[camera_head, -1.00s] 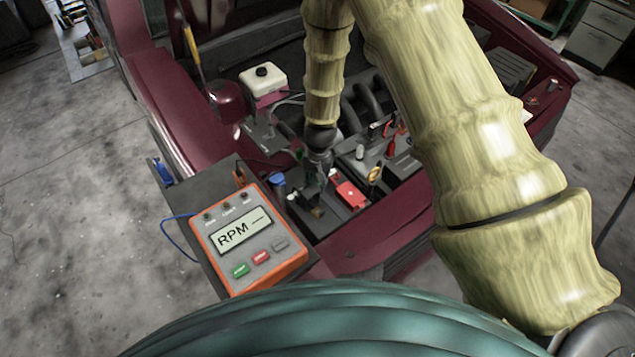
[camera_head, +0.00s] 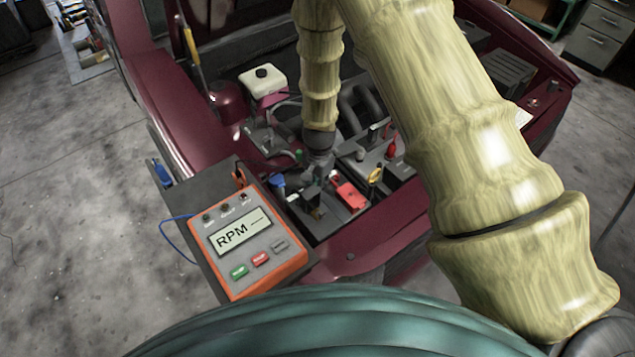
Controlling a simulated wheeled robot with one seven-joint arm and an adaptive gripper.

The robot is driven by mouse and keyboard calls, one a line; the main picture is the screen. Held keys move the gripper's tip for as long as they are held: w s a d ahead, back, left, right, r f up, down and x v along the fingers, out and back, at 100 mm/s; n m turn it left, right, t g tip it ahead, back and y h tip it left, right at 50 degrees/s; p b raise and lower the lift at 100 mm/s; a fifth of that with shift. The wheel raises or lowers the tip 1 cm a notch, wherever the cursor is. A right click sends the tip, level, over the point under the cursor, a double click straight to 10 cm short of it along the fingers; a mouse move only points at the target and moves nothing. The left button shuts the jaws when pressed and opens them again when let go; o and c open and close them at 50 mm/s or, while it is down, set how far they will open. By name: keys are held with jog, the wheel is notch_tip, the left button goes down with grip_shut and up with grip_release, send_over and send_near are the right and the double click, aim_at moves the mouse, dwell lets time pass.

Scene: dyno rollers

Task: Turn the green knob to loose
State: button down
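A small green knob (camera_head: 299,155) shows in the engine bay, just left of my gripper (camera_head: 313,182). My gripper hangs down at the end of my tan, bamboo-like arm, over the dark tray area in front of the engine. Its fingers are small and dark against dark parts, so I cannot tell whether they are open or shut. I cannot tell whether they touch the knob.
An orange RPM meter (camera_head: 248,243) lies at the front left of the bay. A red block (camera_head: 350,196), a yellow ring handle (camera_head: 375,176) and a blue cap (camera_head: 278,182) are close to my gripper. A white-topped reservoir (camera_head: 263,79) stands behind. The maroon car body (camera_head: 365,248) edges the bay.

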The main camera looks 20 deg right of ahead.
jog(key=c, duration=1.2)
grip_release()
jog(key=shift+r, duration=0.1)
notch_tip(320, 180, up, 12)
jog(key=shift+s, duration=0.15)
jog(key=shift+d, duration=0.1)
